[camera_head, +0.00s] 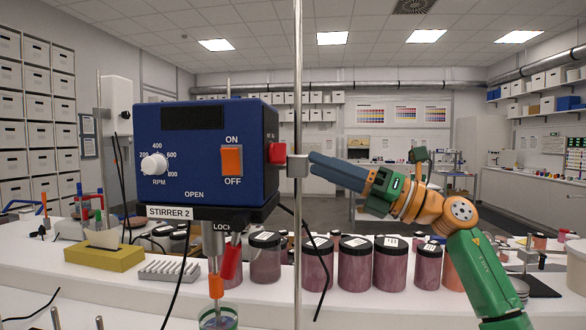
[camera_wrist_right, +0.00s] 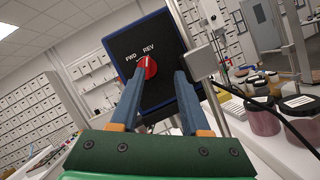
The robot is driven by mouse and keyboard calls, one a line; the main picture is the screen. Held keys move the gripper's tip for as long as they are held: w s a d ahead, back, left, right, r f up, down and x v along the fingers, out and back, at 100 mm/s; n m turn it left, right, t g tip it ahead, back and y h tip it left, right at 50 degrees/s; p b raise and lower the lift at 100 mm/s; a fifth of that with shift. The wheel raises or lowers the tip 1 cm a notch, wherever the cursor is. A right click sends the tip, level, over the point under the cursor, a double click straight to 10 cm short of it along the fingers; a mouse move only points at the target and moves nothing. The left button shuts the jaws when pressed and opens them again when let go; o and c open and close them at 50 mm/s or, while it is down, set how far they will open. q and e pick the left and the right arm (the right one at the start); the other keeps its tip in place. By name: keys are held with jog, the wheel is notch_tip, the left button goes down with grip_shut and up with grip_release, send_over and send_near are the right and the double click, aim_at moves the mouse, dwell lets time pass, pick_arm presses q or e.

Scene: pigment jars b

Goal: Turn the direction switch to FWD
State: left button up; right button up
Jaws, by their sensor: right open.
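The direction switch is a red knob on the right side face of the blue stirrer box (camera_head: 205,150). In the right wrist view the knob (camera_wrist_right: 147,68) sits on a black panel below the words FWD, at its left, and REV, above it. Its pale mark looks turned upward, nearer REV, but is small. In the head view the red knob (camera_head: 277,154) shows edge-on. My right gripper (camera_head: 313,160) is open and empty, to the right of the knob and apart from it. In the wrist view its two blue fingers (camera_wrist_right: 158,80) frame the knob. My left gripper is out of view.
A vertical metal pole (camera_head: 298,80) with a grey clamp (camera_head: 298,166) stands between knob and gripper in the head view. Several pigment jars (camera_head: 355,265) line the white bench below. A glass beaker (camera_head: 218,318) stands under the stirrer. A yellow block (camera_head: 104,257) lies at left.

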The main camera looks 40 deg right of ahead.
aim_at(279, 153)
jog(key=w+a+r+p, duration=0.2)
jog(key=a, duration=0.1)
jog(key=w+a+r, duration=0.1)
jog(key=shift+w+a+r+p, duration=0.25)
jog(key=shift+a+p, duration=0.15)
jog(key=shift+w+d+f, duration=0.3)
jog(key=shift+w+d, duration=0.05)
jog(key=shift+d, duration=0.15)
jog(key=shift+w, duration=0.1)
jog(key=shift+c, duration=1.3)
jog(key=shift+a, duration=0.2)
jog(key=c, duration=0.4)
grip_shut()
jog(key=shift+f, duration=0.1)
